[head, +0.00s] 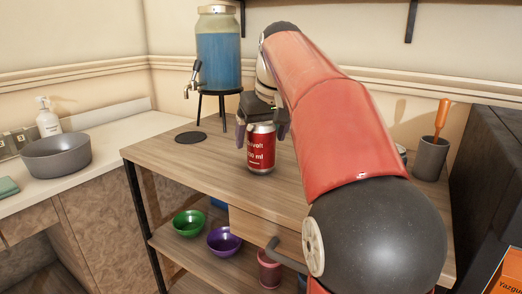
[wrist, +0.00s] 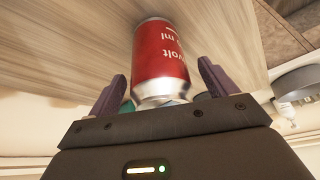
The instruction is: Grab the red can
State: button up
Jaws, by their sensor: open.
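The red can (head: 262,158) with white lettering stands upright on the wooden table, near its front edge. My gripper (head: 263,130) is above and around the can's upper part, with a purple finger on each side. In the wrist view the can (wrist: 162,55) lies between the two purple fingers of my gripper (wrist: 163,85). The fingers are open, with a visible gap on both sides of the can. My red arm hides much of the table's right part.
A blue-filled dispenser (head: 218,62) on a black stand is behind left, with a round black mat (head: 191,137) in front. A dark grey cup (head: 430,160) holds an orange-handled tool at right. Green (head: 189,223) and purple bowls (head: 223,241) sit on the lower shelf.

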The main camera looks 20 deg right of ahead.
jog(key=shift+w+f, duration=0.2)
jog(key=shift+f, duration=0.3)
jog(key=shift+r, duration=0.1)
jog(key=c, duration=1.3)
jog(key=shift+r, duration=0.1)
